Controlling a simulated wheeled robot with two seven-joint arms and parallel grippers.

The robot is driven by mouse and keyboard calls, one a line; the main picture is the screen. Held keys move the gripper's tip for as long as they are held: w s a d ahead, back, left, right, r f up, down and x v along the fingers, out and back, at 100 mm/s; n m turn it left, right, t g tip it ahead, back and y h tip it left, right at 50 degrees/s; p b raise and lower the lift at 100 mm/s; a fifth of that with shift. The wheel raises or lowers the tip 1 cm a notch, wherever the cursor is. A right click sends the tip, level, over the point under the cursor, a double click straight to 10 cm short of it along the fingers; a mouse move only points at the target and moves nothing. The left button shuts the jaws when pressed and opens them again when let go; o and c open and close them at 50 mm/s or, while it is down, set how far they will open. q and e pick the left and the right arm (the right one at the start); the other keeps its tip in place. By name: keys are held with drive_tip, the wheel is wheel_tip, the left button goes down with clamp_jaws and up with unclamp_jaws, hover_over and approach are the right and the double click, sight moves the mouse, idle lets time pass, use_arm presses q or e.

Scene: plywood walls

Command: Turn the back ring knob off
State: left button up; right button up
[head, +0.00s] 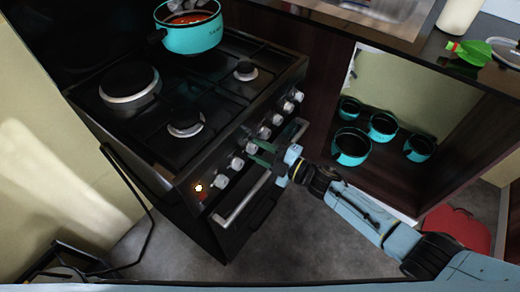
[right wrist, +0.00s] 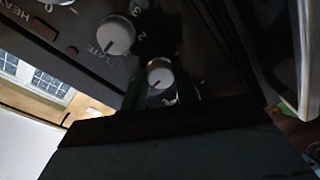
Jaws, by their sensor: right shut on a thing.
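The black stove (head: 205,190) has a row of light knobs along its front panel. My right gripper (head: 264,154) is at this panel, its green fingers around one knob (head: 251,148) near the middle of the row. In the right wrist view the gripper (right wrist: 160,88) is shut on this knob (right wrist: 160,73), with a finger on each side. Its label is mostly hidden, so I cannot tell whether it is the back ring knob. A knob beside it (right wrist: 115,36) is marked PLATE. My left gripper is not in view.
A teal pot (head: 190,36) with red contents stands on the hob's back. An oven handle (head: 262,178) runs below the knobs. An orange light (head: 198,187) glows at the panel's left end. Several teal pots (head: 352,147) stand in the open cupboard at right.

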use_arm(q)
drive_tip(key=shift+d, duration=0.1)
use_arm(e)
drive_tip(key=shift+m, duration=0.3)
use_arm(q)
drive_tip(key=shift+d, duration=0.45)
use_arm(e)
drive_tip(key=o, duration=1)
drive_tip(key=shift+s+d, duration=0.15)
drive_tip(key=shift+d, duration=0.1)
use_arm(q)
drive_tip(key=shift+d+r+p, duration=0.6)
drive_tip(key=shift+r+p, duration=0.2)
drive_tip(key=shift+p, duration=0.1)
use_arm(e)
drive_tip(key=v, duration=1.3)
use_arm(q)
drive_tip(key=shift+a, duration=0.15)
